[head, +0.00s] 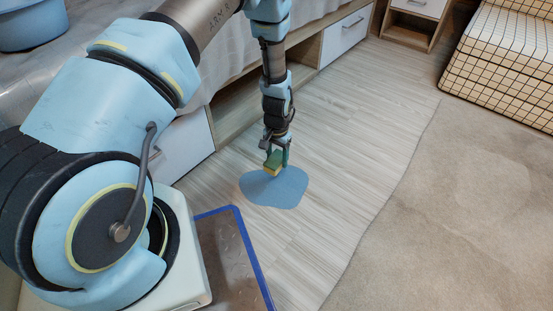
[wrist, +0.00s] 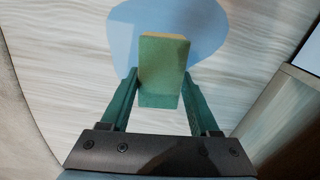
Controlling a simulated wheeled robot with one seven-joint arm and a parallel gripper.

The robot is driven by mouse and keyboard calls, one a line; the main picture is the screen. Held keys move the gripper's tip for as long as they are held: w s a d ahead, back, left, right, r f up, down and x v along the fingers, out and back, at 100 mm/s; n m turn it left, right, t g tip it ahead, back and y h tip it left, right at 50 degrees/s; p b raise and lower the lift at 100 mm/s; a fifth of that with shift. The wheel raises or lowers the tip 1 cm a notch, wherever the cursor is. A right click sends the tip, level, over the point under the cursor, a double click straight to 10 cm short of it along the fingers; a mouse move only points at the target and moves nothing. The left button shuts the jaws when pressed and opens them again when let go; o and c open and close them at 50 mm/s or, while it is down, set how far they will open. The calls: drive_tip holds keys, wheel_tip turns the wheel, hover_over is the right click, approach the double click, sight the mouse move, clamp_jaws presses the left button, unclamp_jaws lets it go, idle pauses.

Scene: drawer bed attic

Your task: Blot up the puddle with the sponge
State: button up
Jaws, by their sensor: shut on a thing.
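A blue puddle (head: 283,190) lies on the light wood floor in front of the drawer bed. My gripper (head: 276,158) points down over the puddle's far edge. It is shut on a sponge (head: 273,162), which looks green with a yellow face. In the wrist view the sponge (wrist: 162,65) sits between both fingers, with the blue puddle (wrist: 205,22) behind it. I cannot tell whether the sponge's lower end touches the puddle or hangs just above it.
A bed with white drawers (head: 345,36) and an open compartment runs along the back left. A blue-edged tray (head: 226,255) is at the front. A beige rug (head: 450,200) covers the right, near a checked seat (head: 500,60). Bare floor (head: 350,130) surrounds the puddle.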

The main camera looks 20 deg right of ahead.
drive_tip(key=shift+f+b, duration=2.65)
drive_tip(key=shift+f, duration=0.6)
